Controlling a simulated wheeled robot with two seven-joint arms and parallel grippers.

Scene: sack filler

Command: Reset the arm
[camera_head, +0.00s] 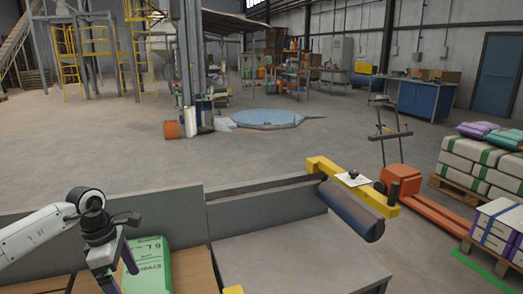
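My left arm comes in from the left, and its dark gripper (122,279) points down at the lower left. Its two fingers look parted, with nothing seen between them. A green and white sack (150,266) lies just right of and behind the fingers, on a brown surface (195,272). I cannot tell whether the fingers touch the sack. My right arm and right gripper are not in view.
Grey panels (265,200) border a grey table (300,258). A yellow bar (350,183) with a dark roller (350,210) overhangs its right side. An orange pallet truck (430,212) and stacked sacks (480,160) stand at right. Open floor (250,155) lies beyond.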

